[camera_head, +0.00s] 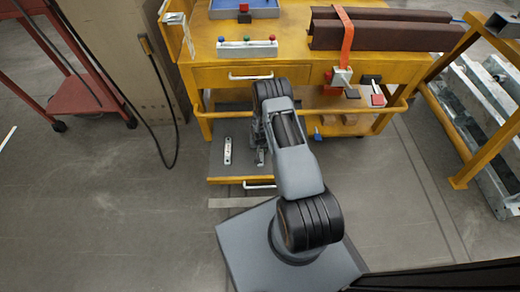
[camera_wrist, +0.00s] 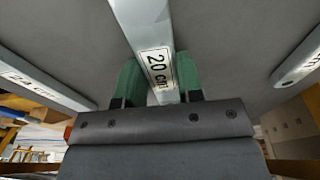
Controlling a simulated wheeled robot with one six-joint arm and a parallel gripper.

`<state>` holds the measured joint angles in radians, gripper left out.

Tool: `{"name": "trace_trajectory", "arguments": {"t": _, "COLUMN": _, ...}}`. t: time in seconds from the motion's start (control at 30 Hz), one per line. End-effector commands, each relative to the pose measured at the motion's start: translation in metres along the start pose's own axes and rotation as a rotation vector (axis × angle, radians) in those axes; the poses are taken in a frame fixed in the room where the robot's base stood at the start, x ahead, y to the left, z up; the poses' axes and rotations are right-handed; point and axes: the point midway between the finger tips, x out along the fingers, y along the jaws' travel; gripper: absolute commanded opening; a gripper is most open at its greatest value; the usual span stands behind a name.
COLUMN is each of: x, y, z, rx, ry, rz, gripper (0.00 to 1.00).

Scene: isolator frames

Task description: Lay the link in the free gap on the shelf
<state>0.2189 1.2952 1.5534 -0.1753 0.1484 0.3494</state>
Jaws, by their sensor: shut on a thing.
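My gripper (camera_wrist: 160,82) has green finger pads, which are shut on a silver link (camera_wrist: 143,25) labelled "20 cm". The link runs away from the gripper over a grey surface. A second link (camera_wrist: 40,85), labelled "24 cm", is to the left, and a third link (camera_wrist: 300,62) is at the right edge. In the head view my gripper (camera_head: 261,155) is over the grey pulled-out shelf (camera_head: 220,172), partly hidden by my arm. A silver link (camera_head: 228,151) lies on the shelf to the left of it. Whether the held link touches the shelf I cannot tell.
The shelf belongs to a yellow cart (camera_head: 205,75). A yellow rack (camera_head: 470,165) stands at right.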

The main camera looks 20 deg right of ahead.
Motion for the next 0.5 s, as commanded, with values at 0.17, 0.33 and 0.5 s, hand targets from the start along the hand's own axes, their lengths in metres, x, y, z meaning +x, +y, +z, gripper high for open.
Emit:
{"name": "trace_trajectory", "arguments": {"t": 0.17, "x": 0.0023, "y": -0.0006, "z": -0.0018, "rx": 0.0, "ry": 0.005, "rz": -0.001, "gripper": 0.0}}
{"name": "trace_trajectory", "arguments": {"t": 0.33, "x": 0.0032, "y": -0.0005, "z": -0.0014, "rx": 0.0, "ry": 0.005, "rz": -0.001, "gripper": 0.0}}
{"name": "trace_trajectory", "arguments": {"t": 0.5, "x": 0.0058, "y": -0.0003, "z": 0.0002, "rx": 0.0, "ry": 0.002, "rz": 0.0, "gripper": 0.38}}
